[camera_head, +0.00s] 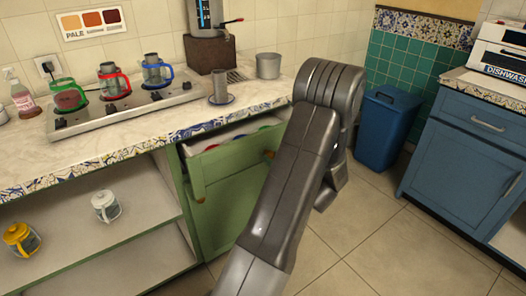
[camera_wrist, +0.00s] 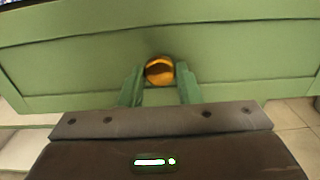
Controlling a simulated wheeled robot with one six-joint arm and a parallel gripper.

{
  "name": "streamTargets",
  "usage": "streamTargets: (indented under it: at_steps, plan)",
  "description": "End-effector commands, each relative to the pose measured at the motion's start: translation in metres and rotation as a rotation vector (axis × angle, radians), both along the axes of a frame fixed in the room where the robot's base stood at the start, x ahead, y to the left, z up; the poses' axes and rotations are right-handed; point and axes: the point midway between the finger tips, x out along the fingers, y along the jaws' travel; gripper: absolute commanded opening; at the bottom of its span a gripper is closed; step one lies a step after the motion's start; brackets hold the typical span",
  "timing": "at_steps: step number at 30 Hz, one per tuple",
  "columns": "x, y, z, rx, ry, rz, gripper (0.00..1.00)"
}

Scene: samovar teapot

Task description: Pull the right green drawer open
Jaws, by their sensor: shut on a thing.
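The green drawer (camera_head: 228,162) is under the counter in the head view and stands partly open, with red, green and blue items showing inside. Its green front (camera_wrist: 70,50) fills the upper part of the wrist view. A round orange-brown knob (camera_wrist: 159,69) sits on that front. My gripper (camera_wrist: 160,82) has its green fingers on both sides of the knob and is shut on it. In the head view my arm covers the gripper and part of the drawer's right side.
Above, the counter (camera_head: 110,140) carries a stove (camera_head: 125,108) with several coloured pots, a cup (camera_head: 220,88) and a samovar (camera_head: 208,50). An open shelf with two small pots (camera_head: 105,206) is at left. A blue bin (camera_head: 385,130) and blue cabinet (camera_head: 460,165) stand right. Floor between is clear.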

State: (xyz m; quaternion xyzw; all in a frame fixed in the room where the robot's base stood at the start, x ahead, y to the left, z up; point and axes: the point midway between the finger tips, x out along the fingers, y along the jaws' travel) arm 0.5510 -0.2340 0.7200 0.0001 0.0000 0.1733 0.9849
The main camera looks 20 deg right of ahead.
Motion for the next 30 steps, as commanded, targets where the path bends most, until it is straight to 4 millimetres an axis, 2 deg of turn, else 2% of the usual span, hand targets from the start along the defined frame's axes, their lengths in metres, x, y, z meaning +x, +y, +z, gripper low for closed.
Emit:
streamTargets:
  at_steps: [3,18,24,30]
  plan:
    - [-0.033,-0.013,-0.001,0.002,0.002,-0.006,0.00]
    - [-0.161,-0.059,0.001,0.002,0.001,-0.006,0.00]
    - [-0.199,-0.073,0.001,0.001,0.000,-0.004,0.00]
    - [-0.222,-0.081,0.000,0.001,0.000,-0.002,0.00]
